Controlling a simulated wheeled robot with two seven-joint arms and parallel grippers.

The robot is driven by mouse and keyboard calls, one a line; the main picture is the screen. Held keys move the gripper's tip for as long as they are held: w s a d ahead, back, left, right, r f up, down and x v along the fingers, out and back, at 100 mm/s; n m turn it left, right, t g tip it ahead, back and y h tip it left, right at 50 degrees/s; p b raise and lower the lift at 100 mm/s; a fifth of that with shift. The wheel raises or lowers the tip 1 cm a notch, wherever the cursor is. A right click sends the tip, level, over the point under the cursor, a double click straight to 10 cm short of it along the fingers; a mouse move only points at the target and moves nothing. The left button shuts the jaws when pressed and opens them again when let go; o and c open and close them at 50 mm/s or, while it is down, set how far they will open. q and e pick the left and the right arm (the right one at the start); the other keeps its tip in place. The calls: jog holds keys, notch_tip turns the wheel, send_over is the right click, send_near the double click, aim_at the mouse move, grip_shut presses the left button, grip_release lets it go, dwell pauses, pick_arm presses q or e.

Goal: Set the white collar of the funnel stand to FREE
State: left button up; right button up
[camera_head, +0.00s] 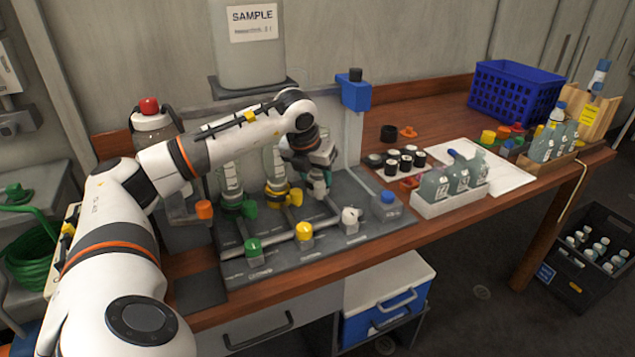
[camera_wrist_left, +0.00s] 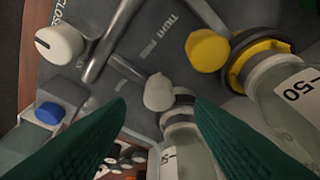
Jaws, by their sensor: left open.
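My left gripper (camera_head: 319,187) is over the right part of the grey funnel stand (camera_head: 240,272) and hides the white collar in the head view. In the left wrist view my open left gripper (camera_wrist_left: 158,103) has its green fingers either side of the collar's white knob (camera_wrist_left: 158,90). The knob appears between the fingertips; contact cannot be told. A clear graduated funnel (camera_wrist_left: 182,140) is behind it, partly hidden by the right finger. Lettering near the knob is too small to read. My right gripper is not in view.
A yellow collar knob (camera_wrist_left: 208,50) is close right of the white one. A white front knob (camera_head: 351,216) and yellow one (camera_head: 303,231) stand forward.

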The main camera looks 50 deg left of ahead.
pick_arm(q)
jog(key=v, duration=0.8)
dwell(0.4)
